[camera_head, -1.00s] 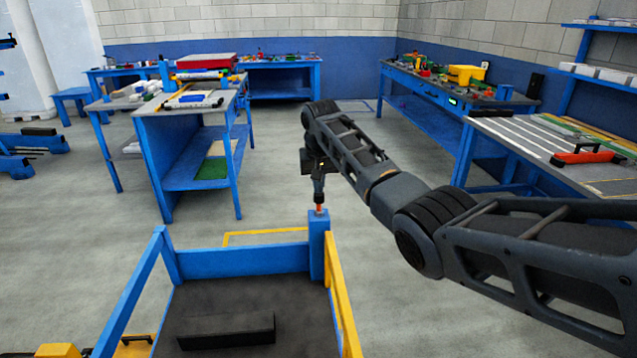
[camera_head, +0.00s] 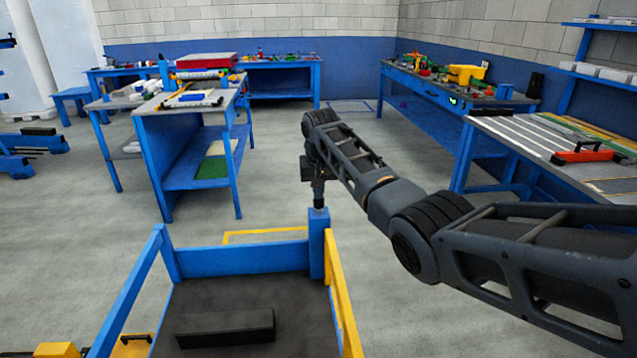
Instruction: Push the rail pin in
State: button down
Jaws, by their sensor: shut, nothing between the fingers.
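My gripper (camera_head: 319,203) points straight down, with its fingertips at the top of the blue corner post (camera_head: 318,245). It looks shut, with nothing seen between its fingers. The fingertips seem to touch the post's top or something flush with it, but the contact is too small to tell. The rail pin does not show now; it is either down in the post or hidden under the fingertips. The post joins a blue rail (camera_head: 243,261) and a yellow rail (camera_head: 343,300) of a frame around a dark floor.
A dark block (camera_head: 225,328) lies on the frame's floor. A blue workbench (camera_head: 190,110) stands behind to the left, and benches with tools (camera_head: 455,100) stand to the right. My arm reaches in from the right.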

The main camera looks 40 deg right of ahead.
notch_tip(320, 180, up, 5)
jog(key=p, duration=0.4)
jog(key=shift+f, duration=0.1)
jog(key=b+v, duration=0.1)
jog(key=v, duration=0.8)
jog(key=shift+b, duration=0.4)
jog(key=shift+a, duration=0.1)
